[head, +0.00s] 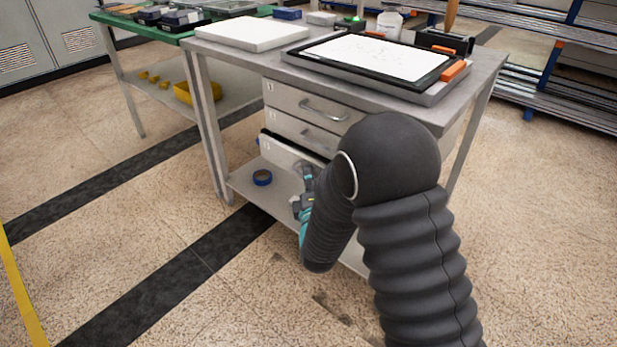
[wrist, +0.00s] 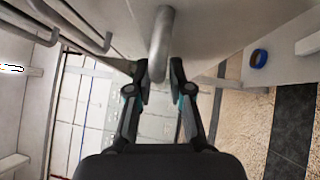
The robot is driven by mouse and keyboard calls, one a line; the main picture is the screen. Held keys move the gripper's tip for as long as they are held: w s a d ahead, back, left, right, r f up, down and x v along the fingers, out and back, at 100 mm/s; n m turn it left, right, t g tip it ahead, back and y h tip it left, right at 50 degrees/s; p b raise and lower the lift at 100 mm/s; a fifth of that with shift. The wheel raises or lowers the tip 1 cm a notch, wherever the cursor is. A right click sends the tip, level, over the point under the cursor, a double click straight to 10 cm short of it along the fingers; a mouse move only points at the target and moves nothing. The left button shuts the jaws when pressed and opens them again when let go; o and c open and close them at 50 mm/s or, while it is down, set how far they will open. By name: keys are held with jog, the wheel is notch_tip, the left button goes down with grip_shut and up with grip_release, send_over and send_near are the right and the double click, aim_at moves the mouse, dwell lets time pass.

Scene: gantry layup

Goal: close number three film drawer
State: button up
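The number three film drawer (head: 278,152) is the lowest of the three drawers under the grey bench. It stands pulled out a little, with a dark gap along its top edge. Its grey front fills the upper middle of the wrist view (wrist: 215,35). Its bar handle (wrist: 161,45) runs between my gripper's fingers. My gripper (wrist: 159,78) is open, with one finger on each side of the handle and no clear grip on it. In the head view my gripper (head: 303,200) is at the drawer front, partly hidden by my arm.
The upper drawers (head: 310,106) look shut. A light panel (head: 375,58) and a white slab (head: 252,33) lie on top. A green-topped table (head: 120,22) stands left; floor in front is clear.

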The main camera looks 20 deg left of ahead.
aim_at(319, 173)
grip_shut()
jog(key=w+b, duration=0.1)
jog(key=w+d+b, duration=0.1)
jog(key=w, duration=0.1)
jog(key=shift+w+d+f, duration=0.1)
jog(key=shift+w+d, duration=0.1)
jog(key=shift+o, duration=0.8)
grip_release()
jog(key=shift+w, duration=0.1)
jog(key=shift+d, duration=0.1)
jog(key=v, duration=1.2)
